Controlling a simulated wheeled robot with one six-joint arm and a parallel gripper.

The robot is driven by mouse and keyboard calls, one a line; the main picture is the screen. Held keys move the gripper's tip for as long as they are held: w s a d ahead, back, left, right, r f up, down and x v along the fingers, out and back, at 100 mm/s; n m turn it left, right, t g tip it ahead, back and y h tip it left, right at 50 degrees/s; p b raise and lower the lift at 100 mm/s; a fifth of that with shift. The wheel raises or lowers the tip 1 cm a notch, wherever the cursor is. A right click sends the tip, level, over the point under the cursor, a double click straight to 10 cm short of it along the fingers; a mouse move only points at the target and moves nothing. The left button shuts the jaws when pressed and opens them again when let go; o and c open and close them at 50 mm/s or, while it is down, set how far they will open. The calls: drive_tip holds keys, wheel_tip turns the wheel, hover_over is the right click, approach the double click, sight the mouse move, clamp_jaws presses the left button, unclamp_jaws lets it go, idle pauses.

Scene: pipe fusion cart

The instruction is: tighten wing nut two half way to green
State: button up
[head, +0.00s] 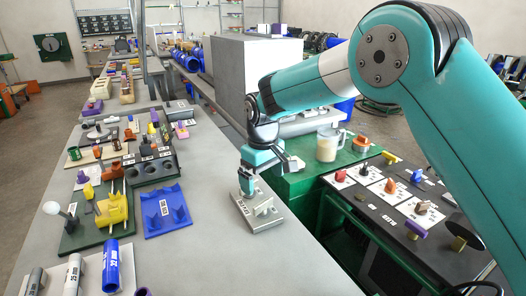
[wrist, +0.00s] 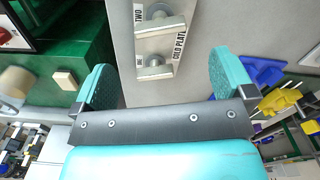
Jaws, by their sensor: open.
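A small grey fixture labelled COLD PLATE (head: 270,222) sits on the grey bench near its right edge. In the wrist view its label (wrist: 179,46) shows, with two silver wing-shaped pieces. The upper one, wing nut two (wrist: 160,26), is beside a TWO label. The other wing nut (wrist: 154,71) is lower, with a small label too small to read. My gripper (head: 270,173) is open above the fixture; in the wrist view its teal fingers (wrist: 161,66) are spread either side, with nothing between them touching. No green mark on the fixture can be made out.
A blue bracket (head: 167,211) and a yellow part (head: 113,211) stand left of the fixture.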

wheel_tip(320, 180, up, 9)
idle(0.4)
drive_tip(key=s+d+r+y, duration=0.1)
drive_tip(key=s+d+r, duration=0.15)
drive_tip(key=s, duration=0.45)
drive_tip(key=s+d+r+y, duration=0.1)
drive_tip(key=s+d+r, duration=0.1)
drive_tip(key=s+d, duration=0.35)
drive_tip(key=s+d+f+y, duration=0.1)
drive_tip(key=s, duration=0.9)
drive_tip(key=s+d+f+y, duration=0.1)
drive_tip(key=s, duration=0.9)
drive_tip(key=shift+f+m, duration=0.25)
drive_tip(key=shift+m, duration=0.15)
drive_tip(key=shift+w, duration=0.1)
